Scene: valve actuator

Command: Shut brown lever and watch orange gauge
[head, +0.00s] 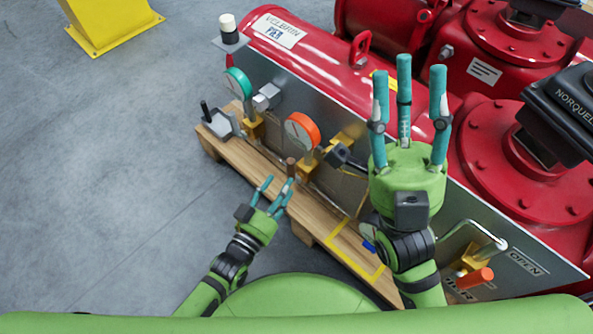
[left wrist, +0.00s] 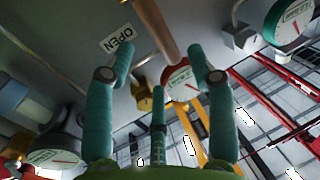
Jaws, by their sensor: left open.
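The brown lever (head: 291,167) stands out from the silver panel in the head view, just below the orange gauge (head: 302,131). My left gripper (head: 274,188) is open, its teal fingers right beside the lever's end. In the left wrist view, the brown lever (left wrist: 158,30) comes down between the two upper fingers of my left gripper (left wrist: 160,75); I cannot tell if they touch it. My right gripper (head: 405,100) is open and empty, fingers pointing up before the red tank.
A teal gauge (head: 238,82) is to the left of the orange one. An orange handle (head: 475,278) and an OPEN label (head: 526,263) are at lower right. A wooden pallet (head: 255,170) with a yellow outlined rectangle lies below the panel.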

